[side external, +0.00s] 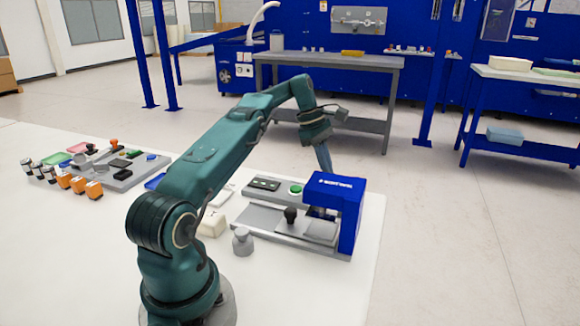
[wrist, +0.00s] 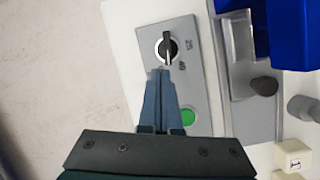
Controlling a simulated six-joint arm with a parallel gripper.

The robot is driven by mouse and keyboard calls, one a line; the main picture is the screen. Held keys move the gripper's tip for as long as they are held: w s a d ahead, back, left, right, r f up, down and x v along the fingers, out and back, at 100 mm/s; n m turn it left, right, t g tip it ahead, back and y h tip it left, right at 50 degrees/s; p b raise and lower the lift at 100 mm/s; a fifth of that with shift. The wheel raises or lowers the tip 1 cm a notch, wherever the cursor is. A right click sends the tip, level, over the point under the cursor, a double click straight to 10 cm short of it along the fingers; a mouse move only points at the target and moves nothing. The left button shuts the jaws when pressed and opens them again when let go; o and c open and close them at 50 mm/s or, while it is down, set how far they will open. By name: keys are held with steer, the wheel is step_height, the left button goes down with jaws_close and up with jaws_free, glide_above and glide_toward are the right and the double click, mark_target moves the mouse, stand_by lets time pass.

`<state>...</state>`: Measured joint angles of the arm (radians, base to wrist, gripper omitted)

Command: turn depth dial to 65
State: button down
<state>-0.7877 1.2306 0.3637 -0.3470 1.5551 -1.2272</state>
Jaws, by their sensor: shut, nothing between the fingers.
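The depth dial (wrist: 167,46) is a black knob on a pale round face, set in a grey panel (wrist: 155,30) in the wrist view. Its bar lies nearly upright in the picture. Printed numbers that look like 25 and 40 stand to its right; no 65 is readable. My gripper (wrist: 161,72) is shut and empty, its blue-grey fingertips just below the knob; I cannot tell whether they touch it. In the side view my gripper (side external: 326,163) is behind the blue press head (side external: 338,200), and the dial is hidden.
A green button (wrist: 187,117) sits on the same panel, right beside my fingers. The blue press head (wrist: 295,30) and a black knob (wrist: 264,86) stand to the right. A grey weight (side external: 243,242) and a tray of small parts (side external: 120,178) are on the white table.

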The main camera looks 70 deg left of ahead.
steer(key=shift+a+f+m+y, duration=0.3)
steer(key=shift+m, duration=0.6)
steer(key=shift+s+a+m+y, duration=0.1)
steer(key=shift+m+y, duration=0.2)
steer(key=shift+m, duration=0.5)
steer(key=shift+s+r+m+g+y, duration=0.1)
steer(key=shift+m+g+y, duration=0.1)
steer(key=shift+m, duration=0.3)
steer(key=shift+r+m+g+y, duration=0.1)
steer(key=shift+m+y, duration=0.1)
steer(key=shift+m, duration=0.3)
steer(key=s+d+r+m+t+y, duration=0.1)
steer(key=s+d+r+m+y, duration=0.25)
steer(key=d+r+m, duration=0.55)
steer(key=shift+m, duration=0.7)
steer(key=x, duration=0.7)
steer(key=a+x, duration=0.1)
steer(key=x, duration=0.3)
steer(key=shift+s+f, duration=0.2)
steer(key=shift+s, duration=0.1)
